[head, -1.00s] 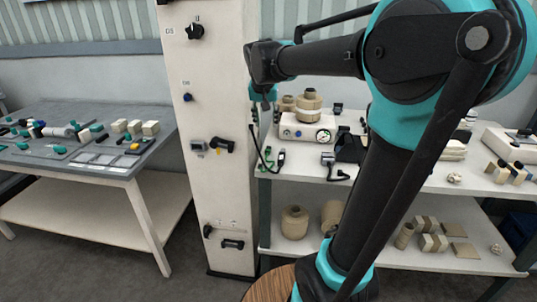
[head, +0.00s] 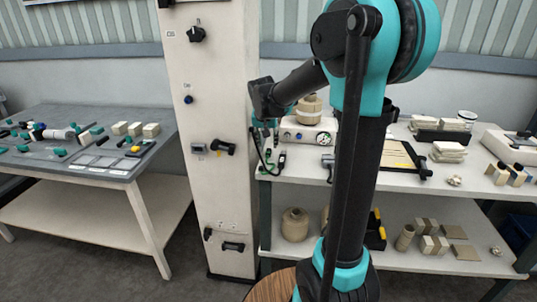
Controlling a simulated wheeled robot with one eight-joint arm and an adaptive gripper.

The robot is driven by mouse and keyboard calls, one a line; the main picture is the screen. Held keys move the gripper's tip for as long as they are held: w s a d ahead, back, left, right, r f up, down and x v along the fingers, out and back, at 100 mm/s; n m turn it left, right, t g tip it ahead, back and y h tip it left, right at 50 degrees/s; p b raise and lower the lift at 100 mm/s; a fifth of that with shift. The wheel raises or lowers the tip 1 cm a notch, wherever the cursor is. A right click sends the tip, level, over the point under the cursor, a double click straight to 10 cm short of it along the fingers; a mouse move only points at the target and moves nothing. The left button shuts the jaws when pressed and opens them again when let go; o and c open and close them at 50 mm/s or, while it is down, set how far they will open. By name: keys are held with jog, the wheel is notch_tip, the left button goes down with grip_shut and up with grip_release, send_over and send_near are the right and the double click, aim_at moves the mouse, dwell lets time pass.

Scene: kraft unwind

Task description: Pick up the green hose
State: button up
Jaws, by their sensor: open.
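My gripper (head: 266,129) points down from the dark wrist, at the left end of the upper shelf of the white rack. It is small in the head view, and the gap between its fingers is hard to make out. A small dark piece with green (head: 282,161) lies beside the loop on the shelf. I cannot tell whether the fingers touch the hose, and nothing is clearly held.
A white device with dials (head: 306,134) stands just right of my gripper, with a kraft roll (head: 309,110) behind it. A tall white column (head: 217,170) with knobs stands close on the left. A grey table (head: 112,168) with small parts is farther left.

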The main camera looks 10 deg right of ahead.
aim_at(268, 152)
jog(key=x, duration=0.5)
jog(key=shift+s+a+f, duration=0.1)
jog(key=shift+s+f, duration=0.05)
jog(key=shift+s, duration=0.15)
grip_shut()
